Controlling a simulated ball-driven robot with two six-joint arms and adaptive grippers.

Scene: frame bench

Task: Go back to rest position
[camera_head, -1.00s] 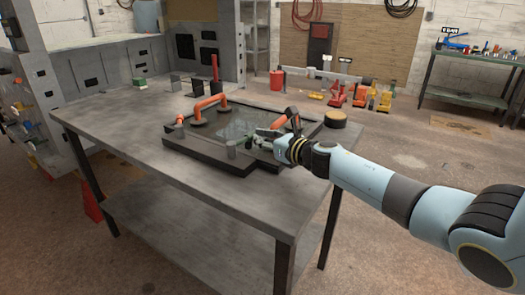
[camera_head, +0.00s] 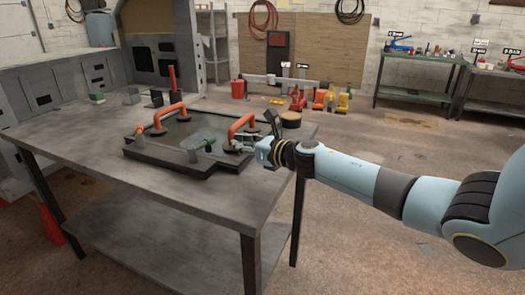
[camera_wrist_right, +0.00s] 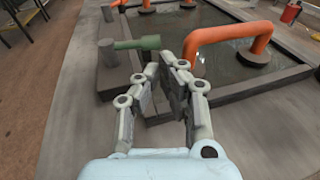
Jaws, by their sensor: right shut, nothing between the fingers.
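My right gripper (camera_head: 240,145) is at the right edge of a dark frame (camera_head: 180,168) on the grey table (camera_head: 90,135). It is shut and empty, beside the right orange handle (camera_head: 243,121). In the right wrist view, the fingers (camera_wrist_right: 163,75) point towards a green-tipped clamp (camera_wrist_right: 139,43) at the frame's corner and an orange handle (camera_wrist_right: 235,35). I cannot tell if they touch anything. The left orange handle (camera_head: 168,112) stands on the frame's far left part. My left gripper is not in view.
A round dark pad with a tan top (camera_head: 291,119) sits at the table's back right corner. A red upright post (camera_head: 173,84) stands at the back. Benches with tools (camera_head: 415,75) are far right. The floor right of the table (camera_head: 370,240) is clear.

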